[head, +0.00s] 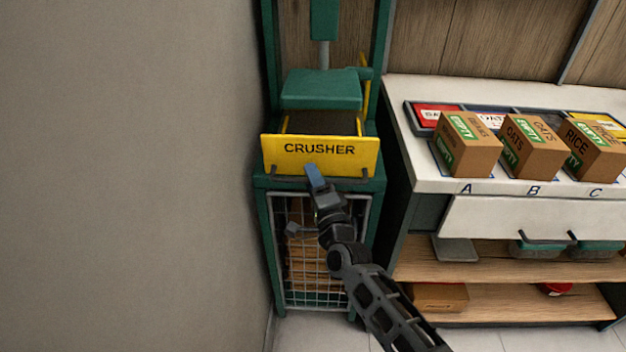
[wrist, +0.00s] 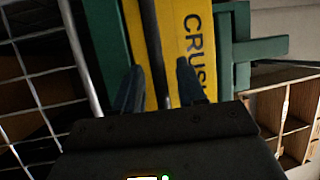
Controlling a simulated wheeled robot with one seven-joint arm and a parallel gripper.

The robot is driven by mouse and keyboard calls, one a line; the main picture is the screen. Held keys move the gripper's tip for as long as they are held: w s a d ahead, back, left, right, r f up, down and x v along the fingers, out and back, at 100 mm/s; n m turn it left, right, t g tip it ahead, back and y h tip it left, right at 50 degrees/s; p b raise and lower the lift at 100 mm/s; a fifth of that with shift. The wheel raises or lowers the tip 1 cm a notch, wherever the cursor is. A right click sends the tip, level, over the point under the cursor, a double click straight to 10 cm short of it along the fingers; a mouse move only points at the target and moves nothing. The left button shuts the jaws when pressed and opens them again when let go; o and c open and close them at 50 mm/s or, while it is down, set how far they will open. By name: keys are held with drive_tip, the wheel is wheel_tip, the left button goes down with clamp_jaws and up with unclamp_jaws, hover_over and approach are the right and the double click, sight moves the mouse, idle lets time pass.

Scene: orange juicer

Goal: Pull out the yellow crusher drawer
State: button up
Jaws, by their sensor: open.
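The yellow crusher drawer (head: 278,153) has a front panel lettered "CRUSHER" in the head view, set in a green frame. A dark interior shows behind the panel, below a green press plate. Its dark bar handle (head: 345,180) runs along the panel's lower edge. My gripper (head: 314,174) is at the handle, in front of the panel's lower middle. In the wrist view, my open gripper (wrist: 160,78) has one blue finger on each side of the handle bar (wrist: 150,40). The yellow panel (wrist: 180,25) lies just beyond. Whether the fingers touch the bar is unclear.
A wire-mesh cage door (head: 320,255) is below the drawer, with brown boxes behind it. A plain wall (head: 140,170) stands to the left. A white counter (head: 425,170) at right carries several cardboard boxes, with wooden shelves (head: 490,270) below.

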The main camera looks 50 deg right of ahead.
clamp_jaws()
idle(0.5)
